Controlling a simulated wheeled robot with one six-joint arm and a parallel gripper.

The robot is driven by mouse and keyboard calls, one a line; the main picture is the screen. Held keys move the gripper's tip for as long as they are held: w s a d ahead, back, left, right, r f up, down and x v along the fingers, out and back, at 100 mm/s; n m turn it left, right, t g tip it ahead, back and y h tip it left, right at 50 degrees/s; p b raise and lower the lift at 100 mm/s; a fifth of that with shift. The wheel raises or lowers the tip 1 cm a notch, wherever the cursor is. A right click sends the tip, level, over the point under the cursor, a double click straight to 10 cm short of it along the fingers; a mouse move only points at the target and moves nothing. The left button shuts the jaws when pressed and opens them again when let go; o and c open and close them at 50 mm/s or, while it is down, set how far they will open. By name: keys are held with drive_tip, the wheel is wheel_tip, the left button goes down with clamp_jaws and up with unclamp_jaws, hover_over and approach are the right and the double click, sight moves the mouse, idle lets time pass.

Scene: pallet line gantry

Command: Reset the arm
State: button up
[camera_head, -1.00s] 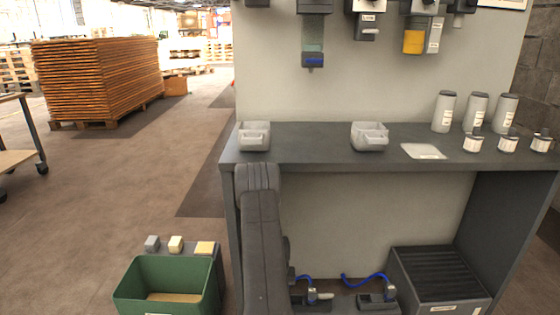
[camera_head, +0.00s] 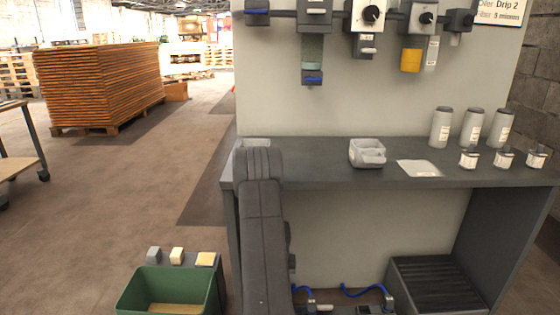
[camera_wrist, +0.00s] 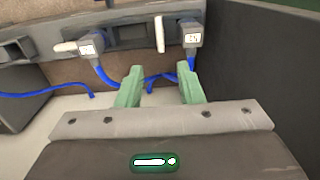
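My gripper (camera_wrist: 158,88) shows in the wrist view with its two green fingers apart and nothing between them. Beyond the fingers are two grey fittings with white labels, a left one (camera_wrist: 88,45) and a right one (camera_wrist: 193,35), each with a blue hose (camera_wrist: 105,78). The fingers look apart from them. In the head view my arm rises in front of the bench's left part and hides some of the left grey bin (camera_head: 256,144). My gripper is out of sight there.
The grey bench (camera_head: 310,172) holds a second grey bin (camera_head: 367,153), a white cloth or sheet (camera_head: 418,168), several bottles and small jars. A dark ribbed box (camera_head: 432,284) stands below. A green bin (camera_head: 170,291) is on the left. Open floor (camera_head: 120,195) lies beyond it.

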wheel_tip(320, 180, down, 12)
drive_tip(key=b, duration=0.5)
drive_tip(key=shift+a+r+n+p, duration=0.1)
drive_tip(key=shift+n+p, duration=0.3)
drive_tip(key=shift+n, duration=0.7)
drive_tip(key=n, duration=0.4)
drive_tip(key=shift+a+n+p, duration=0.1)
drive_tip(key=shift+n+p, duration=0.3)
drive_tip(key=shift+s, duration=0.1)
